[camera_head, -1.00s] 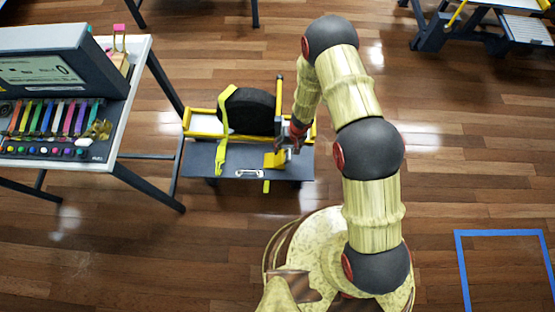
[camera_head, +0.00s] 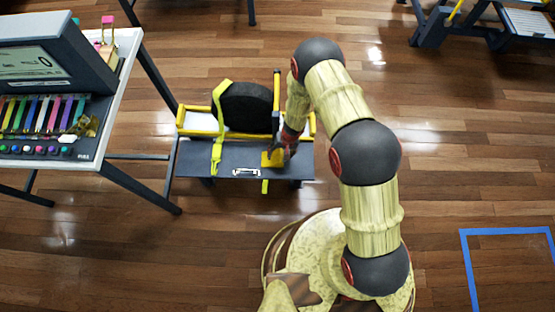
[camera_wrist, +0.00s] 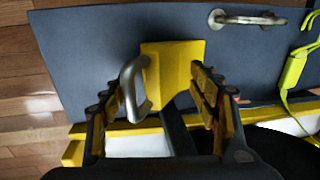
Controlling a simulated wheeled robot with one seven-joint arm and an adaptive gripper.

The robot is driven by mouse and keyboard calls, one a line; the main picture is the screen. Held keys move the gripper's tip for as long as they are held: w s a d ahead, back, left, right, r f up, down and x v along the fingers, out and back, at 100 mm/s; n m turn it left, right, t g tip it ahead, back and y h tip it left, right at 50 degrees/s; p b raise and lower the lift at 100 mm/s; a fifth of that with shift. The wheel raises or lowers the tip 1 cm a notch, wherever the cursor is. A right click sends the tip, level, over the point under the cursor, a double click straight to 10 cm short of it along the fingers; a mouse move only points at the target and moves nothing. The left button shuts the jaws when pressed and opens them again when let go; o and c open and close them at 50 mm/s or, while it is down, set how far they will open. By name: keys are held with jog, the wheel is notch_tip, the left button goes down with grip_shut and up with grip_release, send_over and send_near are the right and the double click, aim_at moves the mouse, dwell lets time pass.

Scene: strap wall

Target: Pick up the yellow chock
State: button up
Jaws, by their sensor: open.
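The yellow chock (camera_head: 270,159) sits on the dark front ledge of a low bench (camera_head: 205,160), near its right part. In the wrist view the chock (camera_wrist: 172,68) shows as a yellow block with a curved metal handle (camera_wrist: 132,88) on its left side. My gripper (camera_head: 283,150) is low over the ledge at the chock. In the wrist view my gripper (camera_wrist: 160,98) is open, with one finger on each side of the handle and the chock's near part. Whether the fingers touch it I cannot tell.
A black wheel (camera_head: 243,106) stands behind the ledge inside yellow rails. A yellow-green strap (camera_head: 217,140) hangs at its left, beside a metal handle (camera_head: 246,172) on the ledge. A white table (camera_head: 128,50) with a display stands left.

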jog(key=shift+a+f+b, duration=0.2)
jog(key=shift+f+b, duration=0.15)
jog(key=shift+f, duration=0.7)
jog(key=c, duration=0.4)
jog(key=c, duration=1.1)
jog(key=shift+c, duration=0.5)
jog(key=shift+r, duration=0.1)
notch_tip(320, 180, up, 28)
jog(key=p, duration=1.7)
grip_shut()
